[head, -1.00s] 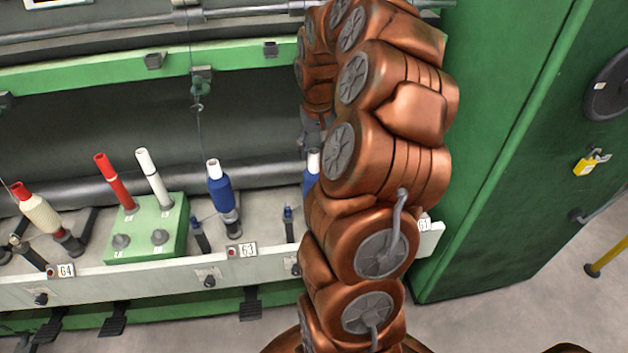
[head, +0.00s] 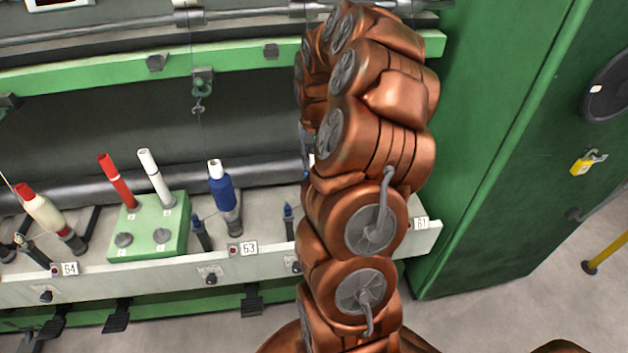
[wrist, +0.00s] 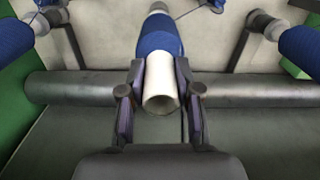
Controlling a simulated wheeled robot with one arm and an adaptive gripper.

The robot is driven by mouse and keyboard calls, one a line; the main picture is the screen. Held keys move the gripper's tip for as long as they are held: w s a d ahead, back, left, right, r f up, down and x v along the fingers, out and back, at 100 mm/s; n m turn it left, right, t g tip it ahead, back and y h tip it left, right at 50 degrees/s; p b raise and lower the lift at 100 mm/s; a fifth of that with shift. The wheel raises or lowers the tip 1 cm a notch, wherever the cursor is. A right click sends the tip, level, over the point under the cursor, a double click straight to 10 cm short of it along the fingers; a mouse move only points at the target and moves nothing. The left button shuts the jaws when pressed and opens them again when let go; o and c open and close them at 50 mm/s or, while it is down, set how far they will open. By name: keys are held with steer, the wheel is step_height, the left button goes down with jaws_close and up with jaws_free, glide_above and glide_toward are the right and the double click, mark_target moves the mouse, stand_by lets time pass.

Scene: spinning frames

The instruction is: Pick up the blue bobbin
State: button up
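In the wrist view, a blue bobbin (wrist: 160,38) with a white tube end (wrist: 160,88) points toward the camera. My gripper (wrist: 160,72) is open, with one dark finger on each side of the tube close to the blue winding. I see no clear grip, and contact with the fingers is hard to tell. In the head view, my gripper is hidden behind my copper arm. One blue bobbin (head: 222,190) stands tilted by label 63. Only a pale sliver of another shows at the arm's left edge.
More blue bobbins flank in the wrist view, at left (wrist: 14,38) and right (wrist: 302,46). A green block (head: 150,238) holds a red tube (head: 117,181) and a white tube (head: 155,178). A cream bobbin (head: 42,213) stands far left. A green cabinet (head: 500,150) rises at right.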

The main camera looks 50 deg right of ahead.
jaws_close()
steer(key=shift+r, duration=0.1)
stand_by(0.4)
